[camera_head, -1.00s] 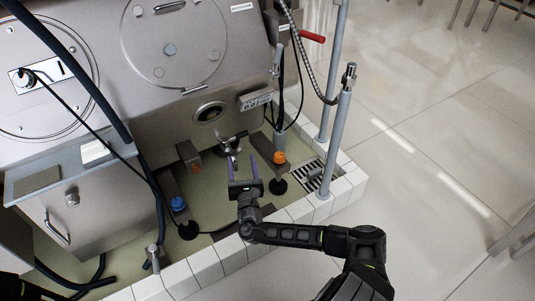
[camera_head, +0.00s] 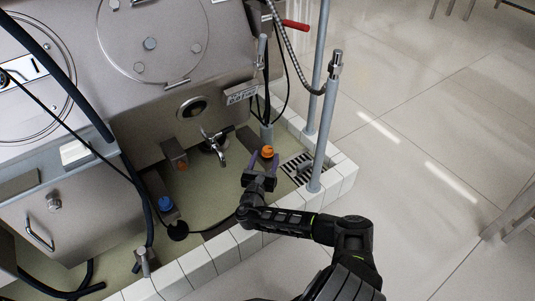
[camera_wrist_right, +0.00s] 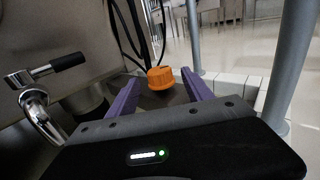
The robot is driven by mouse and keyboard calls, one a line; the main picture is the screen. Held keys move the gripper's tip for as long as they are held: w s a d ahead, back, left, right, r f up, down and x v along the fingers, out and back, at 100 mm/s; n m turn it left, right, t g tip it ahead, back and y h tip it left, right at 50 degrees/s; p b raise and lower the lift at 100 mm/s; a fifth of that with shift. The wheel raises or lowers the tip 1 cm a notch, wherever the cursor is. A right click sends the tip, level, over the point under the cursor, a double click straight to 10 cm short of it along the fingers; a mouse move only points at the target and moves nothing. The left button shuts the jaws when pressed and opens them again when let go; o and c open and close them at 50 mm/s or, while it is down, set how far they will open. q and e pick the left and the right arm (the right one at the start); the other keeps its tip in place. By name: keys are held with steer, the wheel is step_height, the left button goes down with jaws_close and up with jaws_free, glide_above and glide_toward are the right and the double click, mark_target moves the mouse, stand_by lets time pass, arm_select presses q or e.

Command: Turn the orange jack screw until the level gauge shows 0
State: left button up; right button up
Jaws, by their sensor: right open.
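The orange jack screw (camera_head: 267,152) stands upright on a foot beside the machine, inside the white-tiled curb. In the right wrist view its ribbed orange knob (camera_wrist_right: 160,78) shows between the far ends of two purple fingers. My right gripper (camera_head: 264,160) is open, with its fingers either side of the knob or just short of it; I cannot tell if they touch. The level gauge (camera_head: 242,94) is a small display plate on the machine's lower front; its reading is too small to tell. My left gripper is not in view.
A tap with a black handle (camera_head: 215,140) is left of the gripper. A blue knob (camera_head: 165,203) stands further left. A grey post (camera_head: 324,130) rises close on the right, near a floor drain (camera_head: 297,165). The white tiled curb (camera_head: 222,251) runs in front.

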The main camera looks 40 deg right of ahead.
mark_target(266, 154)
steer(key=b+x, duration=0.1)
steer(key=x, duration=0.2)
steer(key=shift+w+d+f+b, duration=0.1)
steer(key=shift+w+d+b, duration=0.1)
steer(key=shift+b, duration=0.2)
steer(key=shift+w+d, duration=0.2)
steer(key=shift+c, duration=0.5)
jaws_close()
